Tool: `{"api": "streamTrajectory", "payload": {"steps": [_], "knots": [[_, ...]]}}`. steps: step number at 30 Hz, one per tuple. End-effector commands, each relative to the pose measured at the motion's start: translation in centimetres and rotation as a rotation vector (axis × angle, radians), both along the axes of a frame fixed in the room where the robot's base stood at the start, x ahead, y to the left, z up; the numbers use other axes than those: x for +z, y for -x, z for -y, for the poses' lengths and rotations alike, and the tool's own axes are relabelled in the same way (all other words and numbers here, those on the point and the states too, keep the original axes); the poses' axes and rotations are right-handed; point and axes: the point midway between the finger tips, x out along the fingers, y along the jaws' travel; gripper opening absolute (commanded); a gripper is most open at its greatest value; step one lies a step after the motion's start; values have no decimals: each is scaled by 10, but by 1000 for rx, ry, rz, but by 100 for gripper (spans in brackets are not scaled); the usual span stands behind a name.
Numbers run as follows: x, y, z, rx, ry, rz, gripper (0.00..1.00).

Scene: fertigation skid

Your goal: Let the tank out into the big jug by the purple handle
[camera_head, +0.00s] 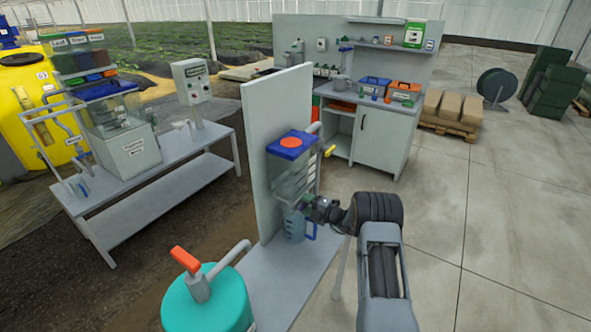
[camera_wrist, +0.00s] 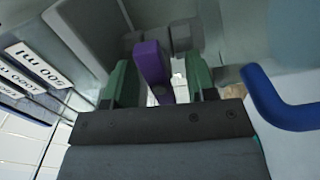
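The clear tank (camera_head: 290,182) with a blue lid and an orange cap stands against a grey upright panel in the head view. The big jug (camera_head: 294,224), bluish with a blue handle, stands below it; that handle also shows at the right of the wrist view (camera_wrist: 285,106). My gripper (camera_head: 309,205) is at the tank's lower outlet, just above the jug. In the wrist view its green fingers (camera_wrist: 161,82) are apart on either side of the purple handle (camera_wrist: 152,68). The handle is nearer the left finger, with a gap on the right. My gripper hides the handle in the head view.
A yellow handle (camera_head: 329,151) sticks out higher on the tank's right side. A teal drum (camera_head: 207,303) with an orange-handled pump stands in front. A workbench (camera_head: 375,105) stands behind.

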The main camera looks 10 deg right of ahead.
Motion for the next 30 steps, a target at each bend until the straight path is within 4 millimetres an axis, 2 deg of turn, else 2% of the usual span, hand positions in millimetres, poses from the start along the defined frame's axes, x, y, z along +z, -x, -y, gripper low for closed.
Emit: {"api": "streamTrajectory", "payload": {"steps": [8,24,30], "knots": [[1,2,3,-1,1,1,51],[1,40,41,-2,1,1,51],[0,48,48,0,1,1,51]]}}
